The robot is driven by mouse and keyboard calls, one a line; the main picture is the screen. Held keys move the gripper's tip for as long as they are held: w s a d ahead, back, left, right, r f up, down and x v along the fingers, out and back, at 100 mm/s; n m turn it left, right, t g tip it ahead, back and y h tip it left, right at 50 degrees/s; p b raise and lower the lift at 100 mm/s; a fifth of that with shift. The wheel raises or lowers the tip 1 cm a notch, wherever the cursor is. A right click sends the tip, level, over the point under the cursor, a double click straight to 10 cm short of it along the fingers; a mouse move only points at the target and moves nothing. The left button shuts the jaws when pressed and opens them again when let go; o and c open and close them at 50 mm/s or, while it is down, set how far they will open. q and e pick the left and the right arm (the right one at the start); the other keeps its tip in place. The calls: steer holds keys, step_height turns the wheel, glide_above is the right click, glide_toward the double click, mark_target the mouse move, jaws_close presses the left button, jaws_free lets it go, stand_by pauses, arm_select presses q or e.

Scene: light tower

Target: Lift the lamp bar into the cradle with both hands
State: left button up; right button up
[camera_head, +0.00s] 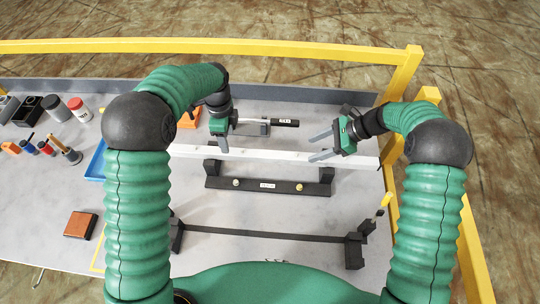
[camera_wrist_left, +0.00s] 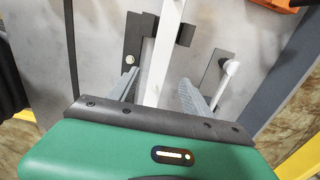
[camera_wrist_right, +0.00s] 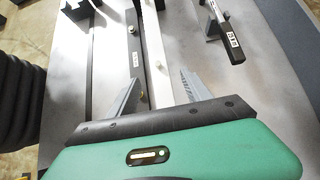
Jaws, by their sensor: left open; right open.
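The lamp bar looks to be the long white bar (camera_head: 285,156) lying across the grey table; it also shows in the left wrist view (camera_wrist_left: 164,50) and the right wrist view (camera_wrist_right: 165,60). Beside it, on my side, is a dark bracket (camera_head: 255,184) with raised end blocks and a small label, perhaps the cradle. My left gripper (camera_head: 222,146) is open over the left part of the bar. My right gripper (camera_head: 316,146) is open over the right part. In both wrist views the bar runs between the spread fingers; contact cannot be told.
A long dark rail (camera_head: 265,235) with end blocks lies nearer me. A dark-ended rod (camera_head: 285,122) rests behind the white bar. A blue tray (camera_head: 96,162), bottles and small tools stand at the left. A yellow railing (camera_head: 220,46) runs behind the table and on the right.

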mark_target(245, 155)
arm_select(q)
step_height(245, 155, down, 8)
steer(key=shift+a+f, duration=0.1)
steer(key=shift+a, duration=0.05)
arm_select(e)
steer(key=x, duration=0.8)
steer(key=shift+a, duration=0.15)
arm_select(q)
steer(key=shift+c, duration=0.5)
arm_select(e)
steer(key=shift+c, duration=0.5)
arm_select(q)
jaws_close()
arm_select(e)
jaws_close()
steer(key=shift+r, duration=0.1)
